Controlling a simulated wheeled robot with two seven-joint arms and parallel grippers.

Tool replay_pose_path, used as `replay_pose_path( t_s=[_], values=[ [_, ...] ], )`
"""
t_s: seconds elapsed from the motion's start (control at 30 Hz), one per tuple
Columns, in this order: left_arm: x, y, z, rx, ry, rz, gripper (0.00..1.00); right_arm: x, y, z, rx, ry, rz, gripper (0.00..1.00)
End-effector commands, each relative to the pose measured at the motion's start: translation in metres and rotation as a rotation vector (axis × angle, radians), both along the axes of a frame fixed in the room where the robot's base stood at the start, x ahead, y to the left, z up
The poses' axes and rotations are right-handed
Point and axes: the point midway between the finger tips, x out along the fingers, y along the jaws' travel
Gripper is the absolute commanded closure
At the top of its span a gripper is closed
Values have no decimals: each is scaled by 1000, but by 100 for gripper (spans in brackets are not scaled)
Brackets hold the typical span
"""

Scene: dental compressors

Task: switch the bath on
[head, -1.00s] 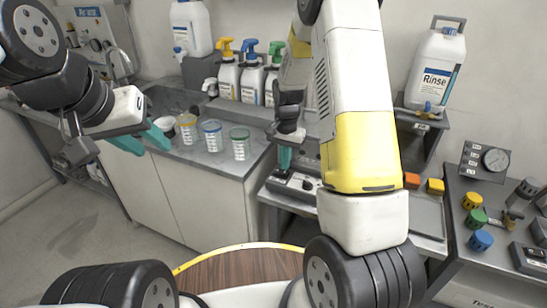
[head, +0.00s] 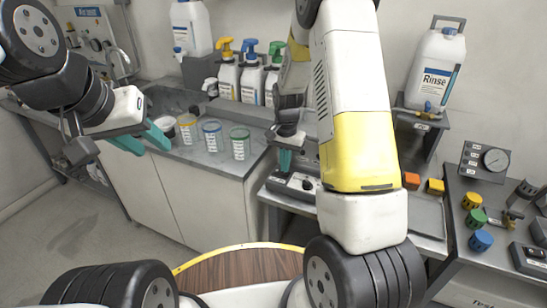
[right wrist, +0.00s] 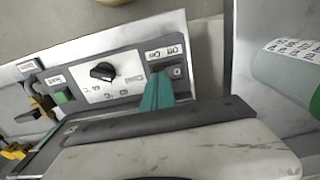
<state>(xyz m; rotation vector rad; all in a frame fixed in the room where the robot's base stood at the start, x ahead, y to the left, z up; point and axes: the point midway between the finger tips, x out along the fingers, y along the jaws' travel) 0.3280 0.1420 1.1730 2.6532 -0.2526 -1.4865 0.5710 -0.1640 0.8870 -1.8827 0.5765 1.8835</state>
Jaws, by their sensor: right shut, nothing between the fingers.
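The bath's control panel (head: 301,184) is low in front of the sink counter's right end. In the right wrist view its pale panel (right wrist: 128,88) carries a black knob (right wrist: 103,71) and a rocker switch (right wrist: 176,72) under small labels that seem to read On and Off. My right gripper (head: 285,163) is shut and empty, pointing down at the panel. In the right wrist view its teal fingertips (right wrist: 160,78) are right beside the rocker and partly cover it; I cannot tell if they touch. My left gripper (head: 142,140) is open and empty by the sink counter.
Several cups, one a blue-rimmed cup (head: 212,138), stand on the sink counter (head: 190,158). Pump bottles (head: 252,80) line the back. A Rinse jug (head: 436,68) stands on a shelf at the right. A green button (right wrist: 62,96) is left of the knob.

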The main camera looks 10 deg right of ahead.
Motion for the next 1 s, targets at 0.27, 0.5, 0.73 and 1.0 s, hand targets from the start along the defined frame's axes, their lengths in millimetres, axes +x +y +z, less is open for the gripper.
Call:
replay_pose_path(
  t_s=[0.27, 0.5, 0.73, 1.0],
  values=[
    [0, 0, 0, 0, 0, 0, 64, 0, 0, -4, 1, 1, 0, 100],
    [0, 0, 0, 0, 0, 0, 64, 0, 0, -8, 0, 0, 0, 100],
    [0, 0, 0, 0, 0, 0, 64, 0, 0, 0, 0, -1, 0, 100],
    [0, 0, 0, 0, 0, 0, 64, 1, 0, 22, 1, -3, 0, 100]
  ],
)
